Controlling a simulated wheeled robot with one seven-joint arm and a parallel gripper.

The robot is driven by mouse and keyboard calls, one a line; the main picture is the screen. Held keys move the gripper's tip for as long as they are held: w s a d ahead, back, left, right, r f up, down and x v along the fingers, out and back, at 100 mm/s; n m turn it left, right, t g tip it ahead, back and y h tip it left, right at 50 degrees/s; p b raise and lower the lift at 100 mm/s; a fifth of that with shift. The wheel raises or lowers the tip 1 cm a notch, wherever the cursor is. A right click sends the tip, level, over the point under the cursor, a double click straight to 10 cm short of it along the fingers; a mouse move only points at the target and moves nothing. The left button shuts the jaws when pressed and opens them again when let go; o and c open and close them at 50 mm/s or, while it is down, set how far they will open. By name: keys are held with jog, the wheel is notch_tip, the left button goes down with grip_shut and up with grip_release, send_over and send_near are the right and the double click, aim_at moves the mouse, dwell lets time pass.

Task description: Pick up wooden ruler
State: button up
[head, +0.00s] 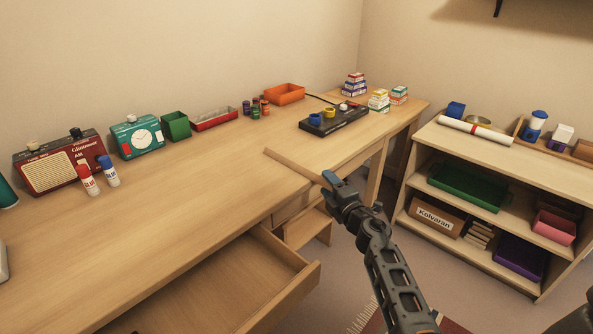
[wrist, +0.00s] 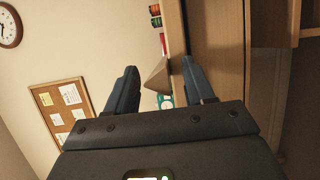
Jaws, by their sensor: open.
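The wooden ruler (head: 290,164) is a thin, light-brown strip close in colour to the desk. In the head view it runs from the desk's middle toward its front edge, its near end by my gripper (head: 329,180). Whether that end overhangs the edge I cannot tell. In the wrist view a brown wedge, apparently the ruler (wrist: 157,76), shows between the two fingers of my gripper (wrist: 160,66). The fingers are apart, with visible gaps on both sides of the wedge. My gripper is at the desk's front edge and holds nothing.
The wooden desk (head: 190,215) has an open drawer (head: 225,285) below its front edge. A black tray (head: 334,122) with small items and an orange bin (head: 284,94) stand behind the ruler. A low shelf (head: 510,155) is at right. The desk around the ruler is clear.

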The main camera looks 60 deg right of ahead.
jog(key=shift+w+d, duration=0.45)
jog(key=shift+w, duration=0.1)
jog(key=shift+c, duration=0.4)
grip_shut()
